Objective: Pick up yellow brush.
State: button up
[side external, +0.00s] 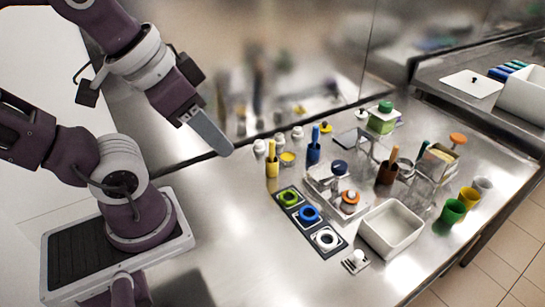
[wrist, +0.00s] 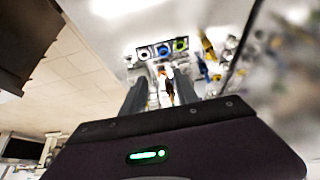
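A yellow brush (side external: 272,160) stands upright at the left end of the group of items on the steel counter. What looks like the same yellow item shows in the wrist view (wrist: 207,44), right of the fingers. My gripper (side external: 225,149) is raised above the counter, left of the brush and apart from it. In the side view its fingers overlap, so only one shows clearly. In the wrist view my gripper (wrist: 160,88) has its two fingers apart, with nothing held between them.
A blue brush (side external: 314,145) stands right of the yellow one. A dark panel with green, blue and white rings (side external: 310,214) lies in front, beside a white tray (side external: 391,229). Green and yellow cups (side external: 453,211) stand at right. The front-left counter is clear; a reflective wall runs behind.

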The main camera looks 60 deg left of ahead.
jog(key=shift+o, duration=0.6)
jog(key=n+g, duration=0.6)
jog(key=n, duration=0.7)
send_over(272, 155)
jog(key=a, duration=0.1)
notch_tip(272, 155, down, 19)
jog(key=shift+a+f, duration=0.1)
jog(key=shift+f, duration=0.05)
jog(key=f, duration=0.6)
jog(key=shift+w+f, duration=0.2)
jog(key=shift+f, duration=0.4)
grip_shut()
